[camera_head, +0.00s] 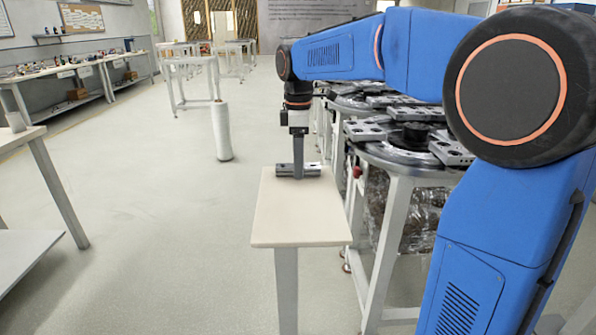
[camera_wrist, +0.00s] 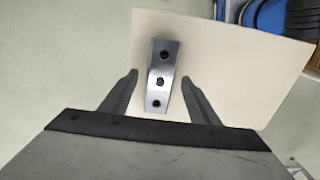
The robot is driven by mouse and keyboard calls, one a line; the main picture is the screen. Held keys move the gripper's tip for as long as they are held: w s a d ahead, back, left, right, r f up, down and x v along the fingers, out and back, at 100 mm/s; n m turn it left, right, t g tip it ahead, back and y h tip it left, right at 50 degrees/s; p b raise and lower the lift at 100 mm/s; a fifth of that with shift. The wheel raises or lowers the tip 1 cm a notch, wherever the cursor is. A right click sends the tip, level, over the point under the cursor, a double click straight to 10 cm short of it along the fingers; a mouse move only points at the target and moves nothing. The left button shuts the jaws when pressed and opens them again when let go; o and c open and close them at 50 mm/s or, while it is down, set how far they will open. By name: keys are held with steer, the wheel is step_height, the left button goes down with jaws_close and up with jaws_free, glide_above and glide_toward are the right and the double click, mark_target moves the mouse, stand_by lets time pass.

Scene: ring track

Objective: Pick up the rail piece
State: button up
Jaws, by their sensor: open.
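In the head view my gripper (camera_head: 298,174) points down at the rail piece (camera_head: 284,171) on the far part of the tabletop (camera_head: 300,222). The fingers hide the middle of the piece there. I cannot tell the exact height of the fingertips.
A round metal track (camera_head: 425,158) with several grey blocks stands close on the right, beyond the small table. A white cylinder (camera_head: 221,132) stands on the floor behind. Another table (camera_head: 20,140) is at the left edge. The floor (camera_head: 140,220) between is clear.

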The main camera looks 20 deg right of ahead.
jaws_close()
stand_by(0.3)
